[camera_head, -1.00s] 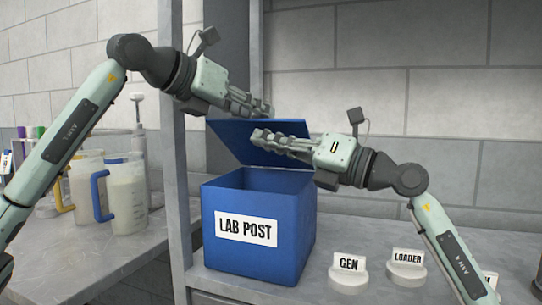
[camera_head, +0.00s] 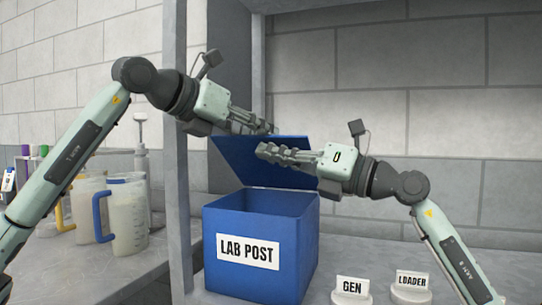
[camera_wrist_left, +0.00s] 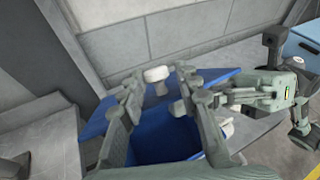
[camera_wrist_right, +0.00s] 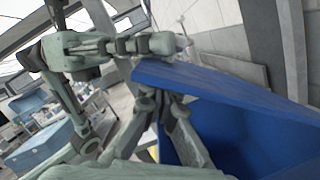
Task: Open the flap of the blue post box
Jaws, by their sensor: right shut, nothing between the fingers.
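The blue post box (camera_head: 290,245), labelled LAB POST, stands on the grey shelf with its top open. Its blue flap (camera_head: 232,155) stands raised and leaning back at the rear edge; it also shows in the right wrist view (camera_wrist_right: 205,82). My left gripper (camera_head: 272,128) is at the flap's upper edge, its fingers apart in the left wrist view (camera_wrist_left: 158,82). I cannot tell whether it touches the flap. My right gripper (camera_head: 262,150) is shut and empty, in front of the flap's inner face. It hides part of the flap; contact is unclear.
A grey upright post (camera_head: 177,190) stands just left of the box. Jugs (camera_head: 126,212) stand on the left bench. The shelf behind the holders is clear.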

